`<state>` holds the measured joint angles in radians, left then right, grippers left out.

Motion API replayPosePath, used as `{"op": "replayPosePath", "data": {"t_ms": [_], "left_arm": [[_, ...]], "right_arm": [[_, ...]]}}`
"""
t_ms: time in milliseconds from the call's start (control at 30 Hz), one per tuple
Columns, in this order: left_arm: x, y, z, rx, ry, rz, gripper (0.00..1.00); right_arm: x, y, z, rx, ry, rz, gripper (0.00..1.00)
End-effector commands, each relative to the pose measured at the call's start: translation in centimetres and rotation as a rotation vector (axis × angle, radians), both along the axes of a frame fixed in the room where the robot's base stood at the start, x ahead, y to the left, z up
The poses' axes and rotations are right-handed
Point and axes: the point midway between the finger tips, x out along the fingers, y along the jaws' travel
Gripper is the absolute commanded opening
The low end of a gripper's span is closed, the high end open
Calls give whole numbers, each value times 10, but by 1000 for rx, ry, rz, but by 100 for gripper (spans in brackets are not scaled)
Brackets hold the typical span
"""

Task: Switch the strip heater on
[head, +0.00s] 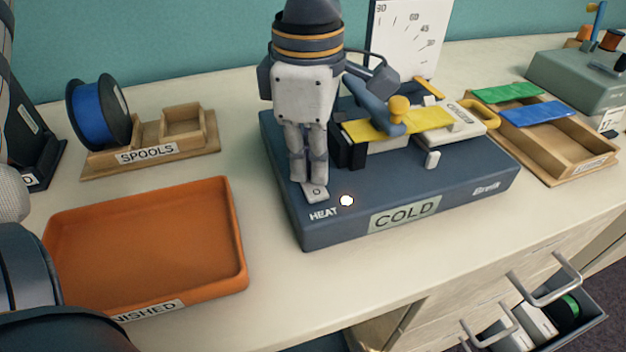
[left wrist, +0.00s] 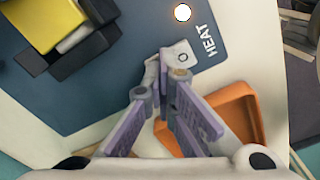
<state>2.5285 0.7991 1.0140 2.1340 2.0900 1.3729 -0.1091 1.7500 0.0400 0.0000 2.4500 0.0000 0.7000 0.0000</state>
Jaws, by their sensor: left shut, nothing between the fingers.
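The strip heater (head: 275,170) is a dark blue box in the middle of the table, marked HEAT and COLD. At its front left corner is a pale rocker switch (head: 318,193) with a ring mark; the switch also shows in the left wrist view (left wrist: 184,57). Beside it a round lamp (head: 347,201) looks bright white with an orange rim. My left gripper (head: 308,180) points down, shut and empty, its fingertips at the switch's back end. They hide part of the switch; I cannot tell whether they press it. My right gripper is out of view.
A yellow strip (head: 425,120) lies across the heater's top, near a blue-grey clamp. An orange tray (head: 150,240) and a spool rack (head: 150,155) stand left. A wooden tray (head: 560,145) stands right. A drawer (head: 580,318) is open at lower right.

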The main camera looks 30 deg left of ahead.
Motion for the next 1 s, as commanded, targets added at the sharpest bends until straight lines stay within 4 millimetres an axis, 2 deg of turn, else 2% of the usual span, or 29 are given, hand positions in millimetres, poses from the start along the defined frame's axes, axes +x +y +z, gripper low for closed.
{"op": "replayPosePath", "data": {"t_ms": [633, 1000], "left_arm": [[0, 0, 62, 2, 2, 1, 0], [0, 0, 69, 1, 3, 0, 0]], "right_arm": [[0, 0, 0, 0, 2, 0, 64], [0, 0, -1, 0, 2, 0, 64]]}}
